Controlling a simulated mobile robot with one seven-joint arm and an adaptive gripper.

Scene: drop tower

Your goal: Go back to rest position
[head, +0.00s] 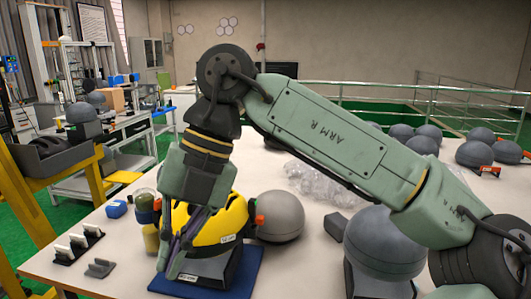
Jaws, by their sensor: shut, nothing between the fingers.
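My arm arches in from the right in the head view. My gripper (178,248) hangs pointing down at its end. Its fingers are together with nothing visible between them. They are in front of the left side of a yellow helmet (226,222). The helmet sits on a dark grey stand (232,264) on a blue mat (246,270). I cannot tell whether the fingers touch the helmet. My gripper and wrist hide its left part.
On the white table (125,250), a grey sphere (281,216) is right of the helmet. A blue item (117,209), an olive bottle (150,238) and small holders (78,245) are left. Grey domes (385,240) and clear wrap (322,182) are right. A yellow-framed rack (40,215) borders the left.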

